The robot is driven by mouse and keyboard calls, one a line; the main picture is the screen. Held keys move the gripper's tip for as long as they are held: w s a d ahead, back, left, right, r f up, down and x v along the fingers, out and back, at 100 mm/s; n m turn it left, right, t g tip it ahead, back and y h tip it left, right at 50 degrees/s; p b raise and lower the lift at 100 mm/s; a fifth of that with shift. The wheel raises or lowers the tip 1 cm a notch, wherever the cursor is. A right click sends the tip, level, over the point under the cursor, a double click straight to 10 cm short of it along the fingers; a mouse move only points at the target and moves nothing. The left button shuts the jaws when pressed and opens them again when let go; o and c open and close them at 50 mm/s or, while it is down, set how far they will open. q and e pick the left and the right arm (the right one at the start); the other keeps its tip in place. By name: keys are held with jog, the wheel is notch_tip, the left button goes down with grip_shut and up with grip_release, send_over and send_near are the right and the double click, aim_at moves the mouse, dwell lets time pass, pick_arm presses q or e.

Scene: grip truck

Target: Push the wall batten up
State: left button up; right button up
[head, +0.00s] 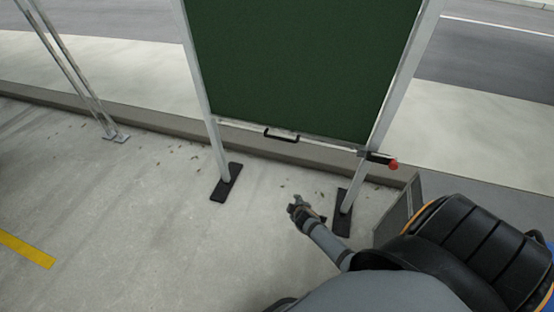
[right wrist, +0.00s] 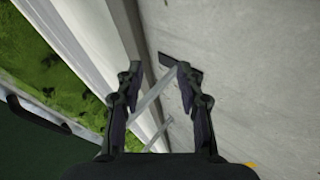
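A large dark green panel (head: 300,60), which I take to be the wall batten, stands between two light metal posts in the head view. A black handle (head: 282,135) is on its bottom edge. A dark latch with a red knob (head: 393,164) sits at its lower right corner. My right gripper (head: 296,205) is below the panel and handle, apart from both. In the right wrist view its fingers (right wrist: 160,75) are spread with nothing between them. The panel (right wrist: 25,150) and handle (right wrist: 38,115) show there at the left. My left gripper is not in view.
The posts stand on black feet (head: 227,182) on a concrete floor. A low kerb (head: 150,120) runs behind them. A grey box-like object (head: 402,208) stands right of the right foot. Another metal post (head: 75,75) is at the far left. The floor at left is mostly clear.

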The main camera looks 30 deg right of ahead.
jog(key=w+d+r+n+t+h+b, duration=0.2)
jog(key=w+r+n+t+b, duration=0.15)
jog(key=w+r+b, duration=0.5)
jog(key=t+h+b, duration=0.1)
jog(key=t+h, duration=0.1)
jog(key=t, duration=0.1)
send_near(280, 139)
jog(key=shift+n+g, duration=0.25)
jog(key=b+x, duration=0.3)
jog(key=x, duration=0.7)
jog(key=shift+w+d+b, duration=0.15)
jog(key=shift+w+b, duration=0.05)
jog(key=shift+b, duration=0.1)
jog(key=shift+w, duration=0.1)
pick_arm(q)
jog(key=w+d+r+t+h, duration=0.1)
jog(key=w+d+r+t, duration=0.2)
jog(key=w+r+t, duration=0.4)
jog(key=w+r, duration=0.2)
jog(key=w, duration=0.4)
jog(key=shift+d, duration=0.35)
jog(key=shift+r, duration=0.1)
pick_arm(e)
jog(key=shift+c, duration=0.2)
grip_shut()
